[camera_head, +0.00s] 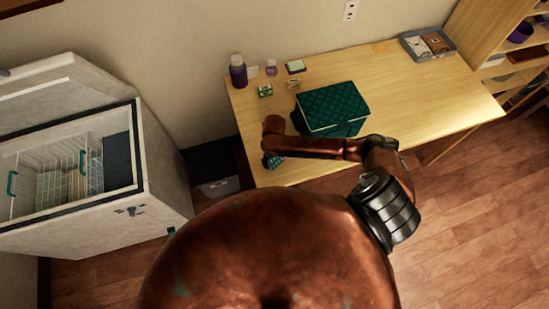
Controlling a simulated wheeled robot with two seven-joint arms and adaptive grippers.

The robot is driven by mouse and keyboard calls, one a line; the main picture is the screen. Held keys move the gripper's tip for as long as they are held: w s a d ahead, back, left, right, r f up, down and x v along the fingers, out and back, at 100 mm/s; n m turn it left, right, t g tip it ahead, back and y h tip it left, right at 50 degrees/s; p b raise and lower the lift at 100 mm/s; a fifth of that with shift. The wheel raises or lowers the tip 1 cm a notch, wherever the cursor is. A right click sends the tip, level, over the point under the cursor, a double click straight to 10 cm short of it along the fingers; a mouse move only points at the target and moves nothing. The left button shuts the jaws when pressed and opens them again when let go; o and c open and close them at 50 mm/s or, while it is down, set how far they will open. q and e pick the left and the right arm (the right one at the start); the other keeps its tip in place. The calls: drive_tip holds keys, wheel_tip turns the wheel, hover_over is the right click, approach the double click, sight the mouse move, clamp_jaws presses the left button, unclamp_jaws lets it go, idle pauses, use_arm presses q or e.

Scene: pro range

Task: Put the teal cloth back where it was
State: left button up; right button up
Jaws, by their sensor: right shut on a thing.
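My right arm reaches left across the front of the wooden table, and its gripper (272,154) is at the table's front left part. It is shut on a small teal checked thing, which looks like the teal cloth (273,161). Only a little of the cloth shows under the gripper, and the fingers are hard to make out. I cannot tell whether the cloth touches the table. My left gripper is not in view.
A teal quilted box-like thing (333,104) lies on the table (410,95), behind my right arm. A purple bottle (238,72) and small items stand at the back left. A grey tray (428,43) is at the far right. An open freezer (160,160) stands left.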

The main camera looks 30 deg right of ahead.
sight(274, 158)
drive_tip(key=o, duration=1.2)
drive_tip(key=shift+f, duration=0.1)
wheel_tip(274, 158, up, 12)
drive_tip(key=shift+r, duration=0.15)
